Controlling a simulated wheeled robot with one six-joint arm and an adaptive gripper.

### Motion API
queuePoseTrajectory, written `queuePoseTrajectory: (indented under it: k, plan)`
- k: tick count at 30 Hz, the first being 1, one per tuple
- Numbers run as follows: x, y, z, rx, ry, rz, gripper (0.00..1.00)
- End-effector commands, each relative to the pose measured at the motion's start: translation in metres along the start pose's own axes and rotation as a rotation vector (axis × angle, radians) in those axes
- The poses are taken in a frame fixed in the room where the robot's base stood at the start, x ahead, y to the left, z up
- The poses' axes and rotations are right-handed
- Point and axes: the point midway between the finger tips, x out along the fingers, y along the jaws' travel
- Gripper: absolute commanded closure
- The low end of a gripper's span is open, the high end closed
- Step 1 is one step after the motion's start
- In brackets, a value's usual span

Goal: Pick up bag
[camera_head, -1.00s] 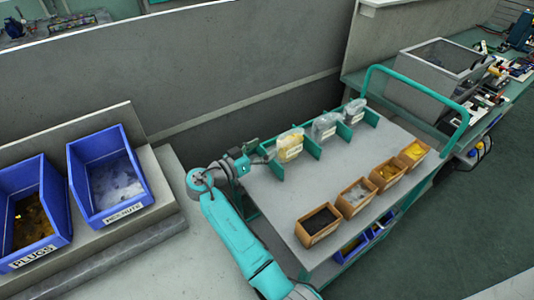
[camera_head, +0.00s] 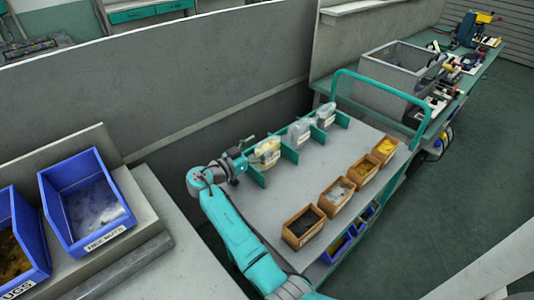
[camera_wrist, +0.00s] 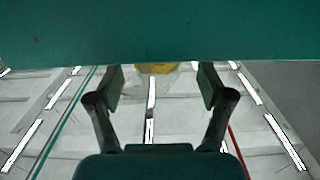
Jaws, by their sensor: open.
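Three clear bags stand between teal dividers along the back of a cart: one with yellow contents (camera_head: 267,151) nearest my arm, a greyish one (camera_head: 299,132) in the middle and another greyish one (camera_head: 325,115) farthest right. My gripper (camera_head: 246,158) is at the cart's left end, close beside the yellow bag. In the wrist view my gripper (camera_wrist: 160,78) is open, and part of the clear bag with yellow (camera_wrist: 155,72) shows between its fingertips. A broad teal surface hides the rest of it. I cannot tell whether the fingers touch the bag.
The cart top (camera_head: 290,180) is clear in the middle. Several small orange bins (camera_head: 337,194) line its right side, and a teal handle (camera_head: 380,82) rises at the far end. Blue bins (camera_head: 85,200) stand on a ledge at left. A grey wall (camera_head: 190,80) runs behind.

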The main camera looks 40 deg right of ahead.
Motion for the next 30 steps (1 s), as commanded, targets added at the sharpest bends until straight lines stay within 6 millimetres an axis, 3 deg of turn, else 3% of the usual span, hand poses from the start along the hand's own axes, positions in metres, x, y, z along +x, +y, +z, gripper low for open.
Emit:
queuePoseTrajectory:
  k: [7,15,23,30]
  plan:
    - [0.035,0.0,-0.001,0.001,0.0,0.002,0.2]
    - [0.038,0.0,0.0,0.0,0.0,0.0,0.2]
    - [0.038,0.0,0.0,0.0,0.0,0.0,0.83]
    - [0.038,0.0,-0.001,0.001,0.0,0.0,0.83]
